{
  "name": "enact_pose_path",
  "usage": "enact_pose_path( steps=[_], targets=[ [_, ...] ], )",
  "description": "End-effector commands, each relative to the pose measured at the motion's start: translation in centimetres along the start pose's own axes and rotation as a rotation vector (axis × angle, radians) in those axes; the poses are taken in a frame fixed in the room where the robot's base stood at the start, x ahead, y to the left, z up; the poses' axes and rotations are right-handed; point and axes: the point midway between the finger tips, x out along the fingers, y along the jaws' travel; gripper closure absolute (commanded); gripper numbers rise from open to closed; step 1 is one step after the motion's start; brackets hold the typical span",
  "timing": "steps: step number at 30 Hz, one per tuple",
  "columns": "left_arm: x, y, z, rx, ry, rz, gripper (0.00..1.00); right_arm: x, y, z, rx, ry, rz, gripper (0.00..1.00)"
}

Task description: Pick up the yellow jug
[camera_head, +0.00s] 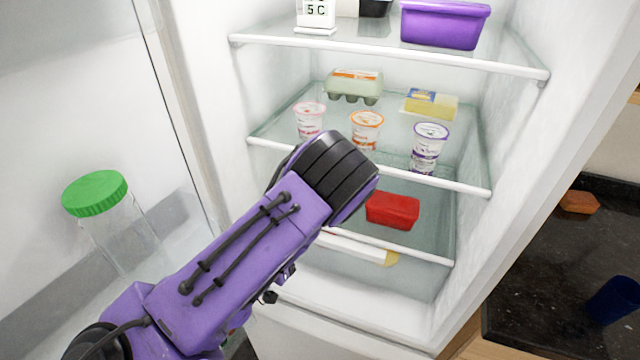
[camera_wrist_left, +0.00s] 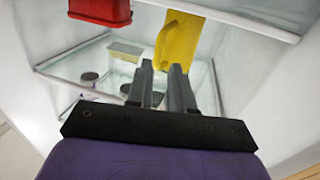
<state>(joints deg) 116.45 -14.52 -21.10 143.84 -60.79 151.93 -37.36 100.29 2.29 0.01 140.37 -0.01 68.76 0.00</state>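The yellow jug (camera_wrist_left: 180,42) shows at the top of the left wrist view, with its handle on its left side. In the head view I cannot make it out; my arm covers that part of the fridge. My left gripper (camera_wrist_left: 161,68) has its two fingers apart, with the tips overlapping the lower end of the jug in the picture. I cannot tell whether they touch it or lie around the handle. My left arm reaches into the fridge in the head view. My right gripper is in neither view.
A red container (camera_head: 392,209) stands on the lower shelf (camera_head: 432,240). Above are yogurt cups (camera_head: 429,146), an egg carton (camera_head: 354,86) and a purple tub (camera_head: 445,24). A green-lidded jar (camera_head: 95,194) is at the left. A dark counter (camera_head: 560,255) is at right.

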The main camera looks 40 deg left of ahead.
Motion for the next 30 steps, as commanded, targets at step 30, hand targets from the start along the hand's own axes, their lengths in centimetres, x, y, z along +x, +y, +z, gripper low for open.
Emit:
enact_pose_path(
  steps=[30],
  targets=[
    [10.1,0.1,-0.1,-0.005,-0.001,-0.005,0.98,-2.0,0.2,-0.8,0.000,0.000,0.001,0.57]
  ],
)
